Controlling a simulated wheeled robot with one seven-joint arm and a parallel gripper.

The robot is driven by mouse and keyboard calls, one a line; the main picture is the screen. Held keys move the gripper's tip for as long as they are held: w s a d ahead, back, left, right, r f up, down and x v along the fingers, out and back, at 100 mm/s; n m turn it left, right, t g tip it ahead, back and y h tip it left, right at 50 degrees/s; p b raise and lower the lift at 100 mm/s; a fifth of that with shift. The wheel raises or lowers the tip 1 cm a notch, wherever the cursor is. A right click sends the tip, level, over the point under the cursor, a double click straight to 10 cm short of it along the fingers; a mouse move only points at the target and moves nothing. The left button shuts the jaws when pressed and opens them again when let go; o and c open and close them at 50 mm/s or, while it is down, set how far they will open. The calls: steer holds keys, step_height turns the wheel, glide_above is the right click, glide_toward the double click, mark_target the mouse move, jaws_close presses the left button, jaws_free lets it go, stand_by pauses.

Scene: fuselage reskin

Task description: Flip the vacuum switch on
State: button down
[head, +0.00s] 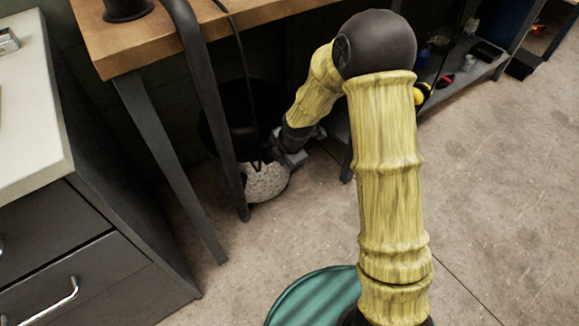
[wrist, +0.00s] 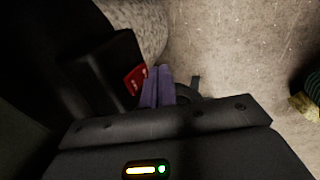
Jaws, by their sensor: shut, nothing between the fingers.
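The vacuum (head: 264,183) stands on the floor under the workbench in the head view. It has a dark upper body and a speckled grey-white lower drum. In the wrist view its red switch (wrist: 135,79), with small white marks, sits on the side of a black housing (wrist: 113,72). My gripper (wrist: 158,86) is shut and empty, with its purplish fingers just right of the switch. I cannot tell whether a fingertip touches it. In the head view my gripper (head: 291,155) is at the vacuum's right side, and the switch does not show there.
The wooden workbench (head: 150,40) stands over the vacuum, with its dark leg (head: 165,150) left of it. A dark hose (head: 205,95) hangs in front. A drawer cabinet (head: 75,240) is at left. A low shelf (head: 465,80) with small items is at upper right. Open floor (head: 500,200) lies to the right.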

steer(key=shift+w+a, duration=0.2)
steer(key=shift+w, duration=0.05)
steer(key=shift+w+a+p, duration=0.1)
steer(key=shift+p, duration=0.55)
steer(key=shift+w+f, duration=0.1)
steer(key=shift+w, duration=0.15)
steer(key=shift+p+v, duration=0.8)
steer(key=shift+v, duration=0.05)
steer(key=shift+a, duration=0.1)
